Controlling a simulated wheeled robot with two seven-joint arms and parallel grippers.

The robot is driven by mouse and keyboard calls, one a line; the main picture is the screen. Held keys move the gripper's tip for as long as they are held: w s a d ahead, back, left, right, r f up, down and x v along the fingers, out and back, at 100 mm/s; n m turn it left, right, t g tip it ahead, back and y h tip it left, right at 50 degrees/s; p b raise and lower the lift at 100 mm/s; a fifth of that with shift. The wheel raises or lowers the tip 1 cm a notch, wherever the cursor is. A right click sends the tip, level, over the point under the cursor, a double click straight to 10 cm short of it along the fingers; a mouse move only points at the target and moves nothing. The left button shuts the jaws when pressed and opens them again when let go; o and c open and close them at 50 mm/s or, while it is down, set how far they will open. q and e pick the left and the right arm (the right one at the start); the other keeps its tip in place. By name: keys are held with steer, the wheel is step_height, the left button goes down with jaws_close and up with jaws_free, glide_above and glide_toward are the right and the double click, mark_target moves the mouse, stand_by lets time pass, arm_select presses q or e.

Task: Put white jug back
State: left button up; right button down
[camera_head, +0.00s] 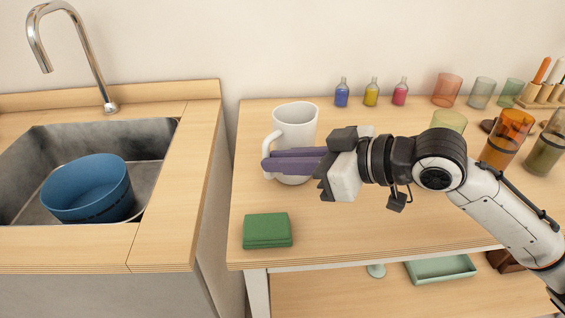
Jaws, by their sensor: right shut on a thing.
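The white jug (296,118) stands upright at the left end of the wooden shelf top, with its handle on its left side. My right gripper (293,161) comes in from the right. Its purple fingers lie across the front of the jug at mid height and reach to the handle's lower part. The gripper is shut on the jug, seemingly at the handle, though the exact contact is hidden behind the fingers. Whether the jug's base touches the shelf top is hard to tell. My left gripper is not in view.
A green folded cloth or block (267,230) lies in front of the jug. Small blue, yellow and red bottles (371,93) stand behind. Coloured glasses (447,90) stand at the right. A sink with a blue bowl (88,188) is at the left, across a gap. A green tray (440,270) sits below.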

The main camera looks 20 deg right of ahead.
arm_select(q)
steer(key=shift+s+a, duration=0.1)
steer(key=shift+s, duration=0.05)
arm_select(e)
steer(key=c, duration=1.8)
jaws_free()
steer(key=shift+c, duration=0.2)
steer(key=shift+r, duration=0.15)
steer(key=shift+s+d, duration=0.25)
steer(key=shift+d, duration=0.05)
arm_select(q)
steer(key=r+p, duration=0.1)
steer(key=p, duration=0.1)
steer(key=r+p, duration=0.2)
steer(key=p, duration=0.1)
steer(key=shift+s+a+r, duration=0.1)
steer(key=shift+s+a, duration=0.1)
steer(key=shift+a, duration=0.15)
arm_select(e)
steer(key=v, duration=1.1)
steer(key=shift+s, duration=0.2)
